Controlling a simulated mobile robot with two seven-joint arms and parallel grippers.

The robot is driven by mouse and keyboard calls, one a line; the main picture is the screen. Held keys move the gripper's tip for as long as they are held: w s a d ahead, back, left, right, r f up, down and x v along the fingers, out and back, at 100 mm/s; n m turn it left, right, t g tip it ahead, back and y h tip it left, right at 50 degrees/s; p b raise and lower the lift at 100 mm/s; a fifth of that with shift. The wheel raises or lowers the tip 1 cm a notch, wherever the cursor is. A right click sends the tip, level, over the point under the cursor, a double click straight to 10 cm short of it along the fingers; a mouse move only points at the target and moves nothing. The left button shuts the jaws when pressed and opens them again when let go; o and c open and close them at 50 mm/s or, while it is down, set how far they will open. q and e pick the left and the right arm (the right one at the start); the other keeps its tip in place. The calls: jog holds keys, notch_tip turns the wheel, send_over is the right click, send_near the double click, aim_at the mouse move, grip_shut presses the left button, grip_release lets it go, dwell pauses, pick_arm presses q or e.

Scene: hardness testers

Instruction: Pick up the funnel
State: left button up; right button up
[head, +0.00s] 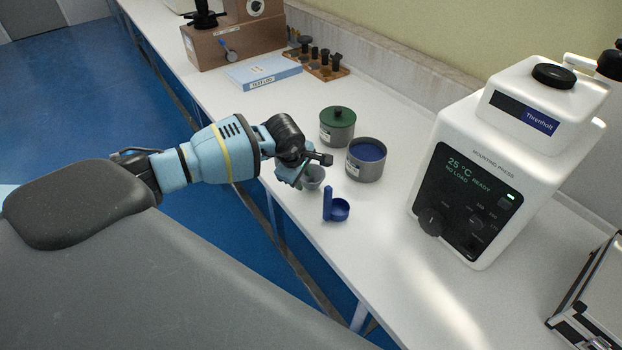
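A small grey round piece with a wide rim, which looks like the funnel (314,174), is at the front edge of the white bench. My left gripper (306,171) is right at it, coming in from the left. The gripper's dark and light-blue parts overlap its far and left sides. I cannot tell whether the fingers are closed on it or only beside it, nor whether it touches the bench. The funnel's lower part is hard to make out. My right gripper is not in view.
A blue scoop (338,209) lies close in front. An open grey tin of blue powder (367,161) and a green-lidded tin (337,126) stand just behind. A white mounting press (500,160) stands at right. The bench (360,245) is clear near its front.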

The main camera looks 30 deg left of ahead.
pick_arm(q)
jog(key=shift+x, duration=0.9)
grip_shut()
jog(key=shift+r, duration=0.15)
